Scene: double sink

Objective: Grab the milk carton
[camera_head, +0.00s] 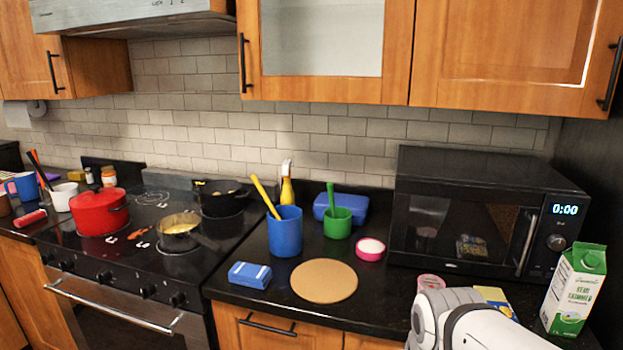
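The milk carton (573,290) is white and green with a green gabled top and cap. It stands upright on the black counter at the far right, in front of the right end of the microwave. A white rounded part of my own arm shows at the bottom right, to the left of the carton and apart from it in the picture. My gripper's fingers are not in the frame. The carton's lower part is in view and nothing covers its front.
The black microwave (470,215) stands behind the carton. A pink-lidded tub (430,283) and a yellow packet (495,299) lie between my arm and the microwave. A round brown board (324,280), blue cup (284,233) and green cup (338,224) are further left, before the stove (140,262).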

